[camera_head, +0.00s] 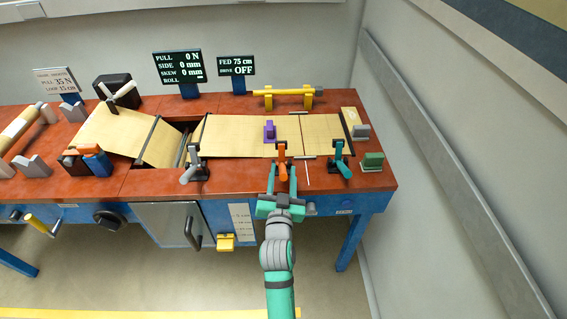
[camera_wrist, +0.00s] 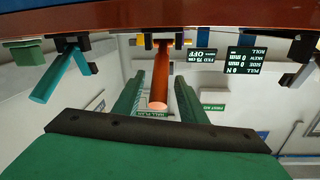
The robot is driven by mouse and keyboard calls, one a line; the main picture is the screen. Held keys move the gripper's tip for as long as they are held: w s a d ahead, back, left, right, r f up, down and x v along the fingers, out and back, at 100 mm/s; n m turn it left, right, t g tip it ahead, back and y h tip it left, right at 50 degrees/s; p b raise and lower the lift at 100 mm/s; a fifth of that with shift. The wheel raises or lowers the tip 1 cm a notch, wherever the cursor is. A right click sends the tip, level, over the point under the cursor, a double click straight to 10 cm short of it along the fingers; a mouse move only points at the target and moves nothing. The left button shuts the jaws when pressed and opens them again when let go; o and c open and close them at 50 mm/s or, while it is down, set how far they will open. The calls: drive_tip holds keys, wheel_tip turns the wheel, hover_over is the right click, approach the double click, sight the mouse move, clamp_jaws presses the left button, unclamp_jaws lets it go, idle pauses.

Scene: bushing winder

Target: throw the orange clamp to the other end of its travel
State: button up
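The orange clamp (camera_head: 282,156) stands at the front edge of the paper sheet on the red bench. It also shows in the wrist view as an orange handle (camera_wrist: 160,84) pointing toward my palm. My gripper (camera_head: 283,170) is at the bench's front edge, right at this clamp. In the wrist view its two green fingers (camera_wrist: 159,80) are apart, one on each side of the orange handle, with a gap visible on both sides. I cannot tell how far the handle's end reaches between the fingers. The clamp's base is partly hidden in the wrist view.
A teal clamp (camera_head: 341,160) stands close to the right and a grey-handled clamp (camera_head: 194,165) to the left. A purple block (camera_head: 269,130) sits on the paper behind. A yellow roller (camera_head: 283,93) lies at the back. Displays (camera_head: 178,67) stand behind the bench.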

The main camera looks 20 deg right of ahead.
sight(283, 167)
drive_tip(key=shift+x, duration=2.3)
clamp_jaws()
